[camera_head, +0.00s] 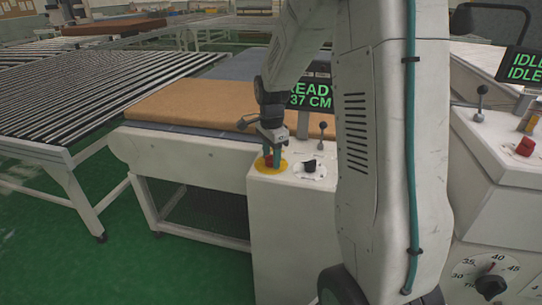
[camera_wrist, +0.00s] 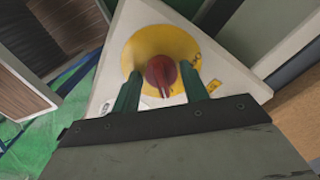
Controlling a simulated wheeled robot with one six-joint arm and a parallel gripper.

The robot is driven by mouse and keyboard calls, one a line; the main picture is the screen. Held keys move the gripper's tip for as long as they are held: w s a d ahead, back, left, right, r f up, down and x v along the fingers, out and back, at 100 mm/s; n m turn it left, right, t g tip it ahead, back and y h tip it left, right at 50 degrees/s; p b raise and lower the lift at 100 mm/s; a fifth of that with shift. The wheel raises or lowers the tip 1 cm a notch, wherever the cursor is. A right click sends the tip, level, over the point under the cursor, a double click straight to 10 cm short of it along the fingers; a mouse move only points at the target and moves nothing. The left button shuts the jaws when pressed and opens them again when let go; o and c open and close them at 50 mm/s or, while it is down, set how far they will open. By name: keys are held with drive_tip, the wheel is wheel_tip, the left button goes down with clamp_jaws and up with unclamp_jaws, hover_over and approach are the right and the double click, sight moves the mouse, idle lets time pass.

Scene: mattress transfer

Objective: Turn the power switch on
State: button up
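The power switch is a red rotary knob (camera_wrist: 161,74) on a round yellow plate (camera_wrist: 150,45) in the wrist view. In the head view the red knob (camera_head: 268,161) and yellow plate (camera_head: 260,166) sit on top of the white console (camera_head: 275,200), mostly behind my fingers. My gripper (camera_head: 271,153) points down over the knob. In the wrist view my gripper (camera_wrist: 160,70) has one green finger on each side of the knob, with a narrow gap on both sides. It looks open and holds nothing. The knob's pointer is towards the bottom of the wrist view.
A black knob (camera_head: 310,165) and a lever (camera_head: 322,133) stand close right of the switch. A display (camera_head: 310,97) reads "READ… 37 CM". A brown mattress (camera_head: 190,101) lies behind the console. Another console with a red knob (camera_head: 525,147) and an IDLE display (camera_head: 523,70) is at right.

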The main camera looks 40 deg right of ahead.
sight(271, 155)
drive_tip(key=shift+o, duration=0.6)
drive_tip(key=shift+r, duration=0.1)
wheel_tip(271, 155, up, 8)
drive_tip(key=shift+f, duration=0.2)
